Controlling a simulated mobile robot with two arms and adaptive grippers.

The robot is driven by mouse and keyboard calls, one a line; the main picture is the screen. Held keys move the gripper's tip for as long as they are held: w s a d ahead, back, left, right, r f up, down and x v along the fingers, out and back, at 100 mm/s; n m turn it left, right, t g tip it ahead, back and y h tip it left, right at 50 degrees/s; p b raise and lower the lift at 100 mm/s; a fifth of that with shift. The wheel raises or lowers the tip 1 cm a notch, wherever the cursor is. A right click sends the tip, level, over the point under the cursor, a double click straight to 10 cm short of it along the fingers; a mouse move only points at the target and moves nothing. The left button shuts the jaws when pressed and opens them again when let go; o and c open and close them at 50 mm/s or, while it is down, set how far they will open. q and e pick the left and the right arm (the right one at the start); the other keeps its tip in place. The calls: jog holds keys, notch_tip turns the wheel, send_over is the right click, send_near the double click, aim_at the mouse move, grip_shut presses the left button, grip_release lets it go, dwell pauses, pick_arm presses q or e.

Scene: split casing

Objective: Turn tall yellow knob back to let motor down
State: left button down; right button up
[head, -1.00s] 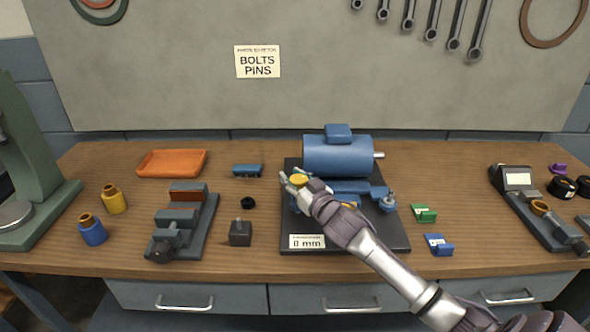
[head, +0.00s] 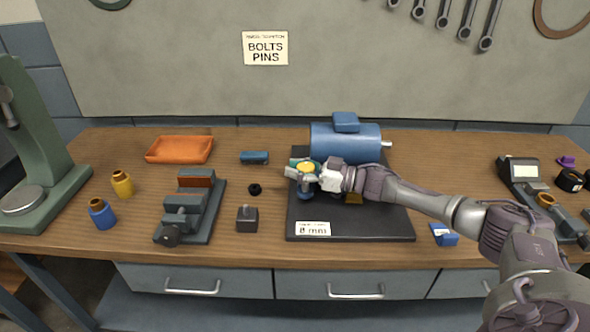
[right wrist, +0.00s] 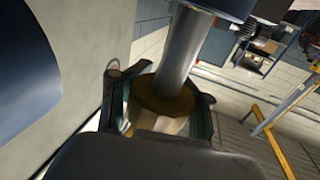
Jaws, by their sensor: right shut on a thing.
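The tall yellow knob (head: 306,167) stands at the left of the black base plate (head: 375,228), in front of the blue motor (head: 345,143). My right gripper (head: 302,174) is shut on the knob, its arm reaching in from the right. In the right wrist view the yellow knob (right wrist: 165,97) sits between the gripper's fingers, with a grey shaft running up from it. The motor lies on its side at the back of the plate. My arm hides much of the mount below the motor. My left gripper is not in view.
A white label (head: 313,229) is on the plate's front edge; its text is blurred. A grey vise (head: 190,212) and a dark block (head: 247,219) stand to the left. A blue clip (head: 444,235) lies at the right. An orange tray (head: 180,149) is at the back left.

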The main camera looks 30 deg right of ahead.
jog(key=shift+s+d+f, duration=0.1)
jog(key=shift+f, duration=0.05)
dwell(0.4)
jog(key=o, duration=1)
jog(key=shift+s+d, duration=0.1)
notch_tip(320, 180, up, 10)
jog(key=shift+r, duration=0.1)
dwell(0.5)
